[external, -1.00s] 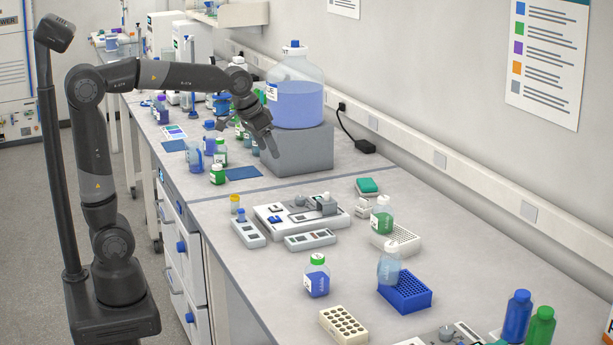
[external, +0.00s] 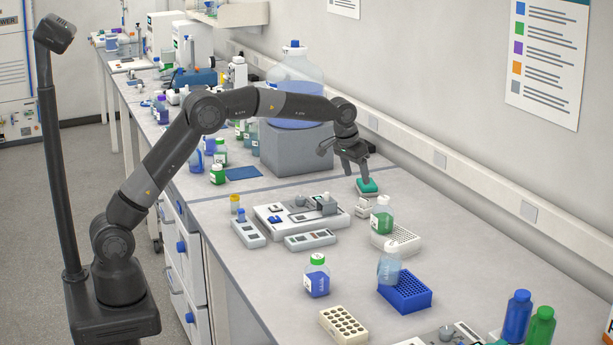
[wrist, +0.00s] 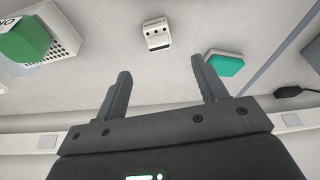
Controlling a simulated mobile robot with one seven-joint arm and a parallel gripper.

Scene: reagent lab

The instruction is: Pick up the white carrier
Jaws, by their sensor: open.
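The white carrier (external: 363,207) is a small white block on the bench, just in front of a green-topped block. In the wrist view my gripper (wrist: 162,80) is open and empty, and the carrier is beyond the fingertips, not touched.
The green-topped block (external: 367,186) is close beside the carrier. A grey box (external: 297,152) with a large bottle is behind left. A grey device (external: 290,217) lies left.

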